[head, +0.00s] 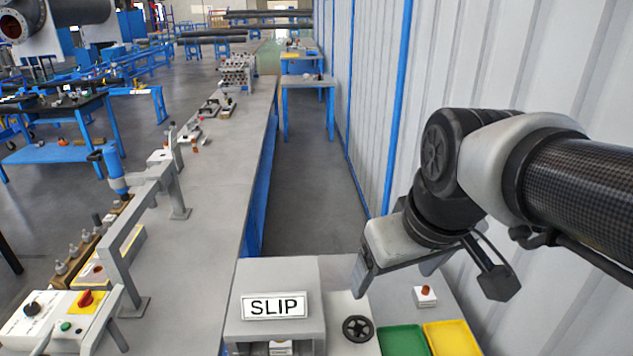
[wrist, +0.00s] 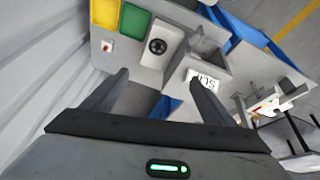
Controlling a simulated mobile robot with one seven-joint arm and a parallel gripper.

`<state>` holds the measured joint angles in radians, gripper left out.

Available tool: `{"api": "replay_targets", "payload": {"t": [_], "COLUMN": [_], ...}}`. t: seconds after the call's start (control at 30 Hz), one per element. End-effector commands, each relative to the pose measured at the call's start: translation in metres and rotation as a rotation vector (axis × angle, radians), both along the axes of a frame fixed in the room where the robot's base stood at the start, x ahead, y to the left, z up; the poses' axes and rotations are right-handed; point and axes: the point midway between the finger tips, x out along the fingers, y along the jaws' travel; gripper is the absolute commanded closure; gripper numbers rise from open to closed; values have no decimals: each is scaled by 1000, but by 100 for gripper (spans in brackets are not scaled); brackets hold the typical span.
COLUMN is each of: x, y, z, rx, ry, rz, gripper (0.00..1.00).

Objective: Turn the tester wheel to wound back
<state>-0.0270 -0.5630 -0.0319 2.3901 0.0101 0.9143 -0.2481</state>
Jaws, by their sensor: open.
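The tester wheel is a small black handwheel (head: 357,328) on a light plate just right of the grey box with the SLIP label (head: 275,306). In the wrist view the wheel (wrist: 158,46) lies ahead of the fingers, near the middle. My gripper (head: 397,274) is open and empty, above and apart from the wheel, a little to its right in the head view. Both fingers (wrist: 158,80) show in the wrist view with a clear gap between them. I cannot tell which position the wheel stands at.
A green tray (head: 402,340) and a yellow tray (head: 452,338) stand right of the wheel. A small white box with a red-orange knob (head: 425,296) sits behind them. A corrugated wall (head: 510,60) rises close on the right. A long grey bench (head: 215,190) runs off at the left.

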Motion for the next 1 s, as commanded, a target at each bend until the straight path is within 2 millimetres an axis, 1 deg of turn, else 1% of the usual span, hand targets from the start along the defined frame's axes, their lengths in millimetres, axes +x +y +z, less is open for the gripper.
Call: {"api": "replay_targets", "payload": {"t": [0.03, 0.17, 0.2, 0.27, 0.3, 0.43, 0.5, 0.63, 0.77, 0.83, 0.97, 1.0], "x": [17, 60, 73, 91, 102, 130, 140, 150, 152, 151, 151, 151], "y": [1, 1, 1, 0, 0, -1, -1, -2, -2, -2, -2, -2], "z": [-13, -40, -51, -68, -80, -117, -131, -147, -156, -165, -189, -198], "rx": [-27, -103, -123, -151, -167, -204, -217, -230, -232, -232, -230, -230], "ry": [47, 143, 172, 212, 236, 300, 323, 346, 352, 354, 355, 356], "rz": [89, 351, 434, 552, 628, 837, 919, 1009, 1032, 1031, 1031, 1031], "gripper": [21, 21, 21, 21, 21, 21, 21, 21, 21, 21, 21, 21]}}
